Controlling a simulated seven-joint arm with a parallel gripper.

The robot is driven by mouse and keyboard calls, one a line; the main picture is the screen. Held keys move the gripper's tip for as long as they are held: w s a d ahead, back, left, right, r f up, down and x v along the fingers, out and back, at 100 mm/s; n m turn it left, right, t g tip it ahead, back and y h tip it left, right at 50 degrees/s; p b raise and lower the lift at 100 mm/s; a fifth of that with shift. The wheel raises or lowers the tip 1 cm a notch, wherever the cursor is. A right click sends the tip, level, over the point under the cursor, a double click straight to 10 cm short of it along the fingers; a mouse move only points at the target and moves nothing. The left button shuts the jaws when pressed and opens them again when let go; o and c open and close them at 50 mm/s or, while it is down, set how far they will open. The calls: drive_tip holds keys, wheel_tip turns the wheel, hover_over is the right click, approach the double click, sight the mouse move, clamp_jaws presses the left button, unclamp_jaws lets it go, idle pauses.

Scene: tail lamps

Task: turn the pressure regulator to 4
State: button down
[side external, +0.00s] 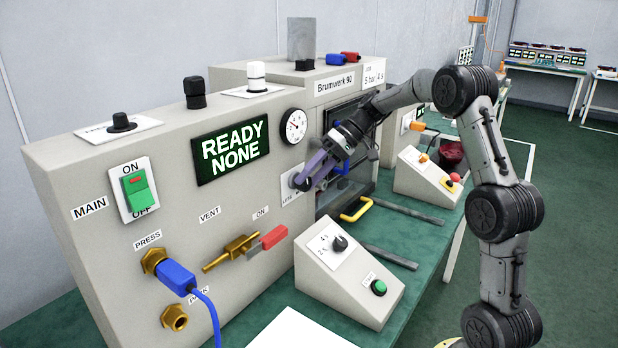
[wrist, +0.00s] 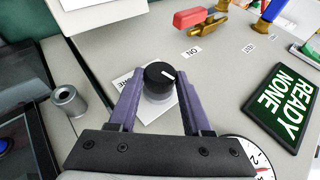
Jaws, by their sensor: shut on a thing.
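The pressure regulator is a round black knob (wrist: 159,73) on a grey shaft, set on a white plate (wrist: 128,83) on the panel. In the wrist view its white mark points to the upper right. My gripper (wrist: 158,82) has its two purple fingers on either side of the knob, shut on it. In the side view my gripper (side external: 310,174) reaches the panel front below the dial, largely covering the knob. The dial gauge (side external: 294,126) is above the knob; its needle is too small to read surely. The plate's scale is mostly hidden.
A lit display (side external: 231,149) reads READY NONE. A red-handled valve (side external: 272,237) and a blue plug (side external: 176,278) stick out of the panel to the left. A sloped control box (side external: 345,280) stands below, with a yellow handle (side external: 355,209) nearby.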

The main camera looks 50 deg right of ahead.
drive_tip(key=shift+d+f+m+y, duration=0.1)
drive_tip(key=shift+d+m+y, duration=0.15)
drive_tip(key=shift+y, duration=0.95)
drive_tip(key=shift+t, duration=0.3)
drive_tip(key=shift+c, duration=1.7)
unclamp_jaws()
drive_tip(key=v, duration=1.3)
drive_tip(key=shift+d, duration=0.4)
drive_tip(key=shift+s, duration=0.1)
